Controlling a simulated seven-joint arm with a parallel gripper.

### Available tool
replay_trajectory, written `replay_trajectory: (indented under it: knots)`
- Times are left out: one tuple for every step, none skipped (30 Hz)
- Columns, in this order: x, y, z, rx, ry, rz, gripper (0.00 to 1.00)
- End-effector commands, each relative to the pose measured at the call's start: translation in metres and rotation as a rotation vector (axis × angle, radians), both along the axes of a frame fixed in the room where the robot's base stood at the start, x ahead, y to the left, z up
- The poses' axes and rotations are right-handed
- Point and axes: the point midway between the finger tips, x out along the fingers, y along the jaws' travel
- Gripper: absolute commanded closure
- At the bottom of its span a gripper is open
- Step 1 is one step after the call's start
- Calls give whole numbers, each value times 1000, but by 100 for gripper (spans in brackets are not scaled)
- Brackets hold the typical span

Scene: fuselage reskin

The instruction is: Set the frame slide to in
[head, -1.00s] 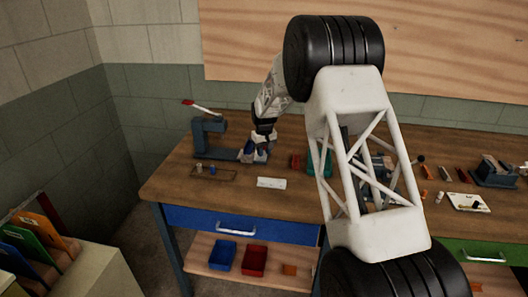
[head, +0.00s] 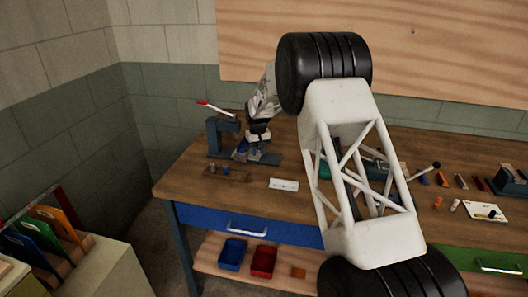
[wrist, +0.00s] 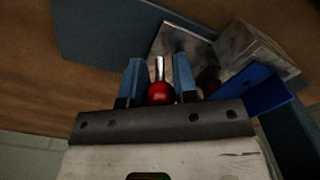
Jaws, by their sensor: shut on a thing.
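My gripper (wrist: 157,72) is shut on a red ball knob (wrist: 160,93) with a short metal stem, which sits between the two blue-grey fingers in the wrist view. I take this knob to be the frame slide's handle. In the head view my gripper (head: 257,138) is low over the base of a blue-grey bench fixture (head: 215,137) at the bench's left end. Grey metal blocks (wrist: 250,52) and a blue angled piece (wrist: 255,92) lie close beside the fingers. The knob is hidden in the head view, and the slide's position cannot be read.
A red-tipped lever (head: 213,106) sticks out from the fixture's top. A small rack (head: 228,175) and a white plate (head: 284,184) lie in front. My white truss link and black joints cover the bench's middle. Bare wood (head: 195,185) shows at the bench's left end.

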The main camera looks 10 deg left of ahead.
Motion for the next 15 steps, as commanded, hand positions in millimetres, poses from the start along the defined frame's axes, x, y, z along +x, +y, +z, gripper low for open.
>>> replay_trajectory:
  knots:
    - [1, -1, 0, 1, -1, 0, 100]
    - [1, -1, 0, 1, -1, 0, 100]
    - [1, -1, 0, 1, -1, 0, 100]
    - [1, -1, 0, 1, -1, 0, 100]
    - [1, -1, 0, 1, -1, 0, 100]
    - [1, -1, 0, 1, -1, 0, 67]
    - [1, -1, 0, 1, -1, 0, 62]
    - [1, -1, 0, 1, -1, 0, 58]
    - [1, -1, 0, 1, -1, 0, 52]
    - [1, -1, 0, 1, -1, 0, 48]
    - [0, -1, 0, 1, -1, 0, 48]
    - [0, -1, 0, 1, -1, 0, 48]
    - [0, -1, 0, 1, -1, 0, 48]
    - [0, -1, 0, 1, -1, 0, 48]
    - [0, -1, 0, 1, -1, 0, 48]
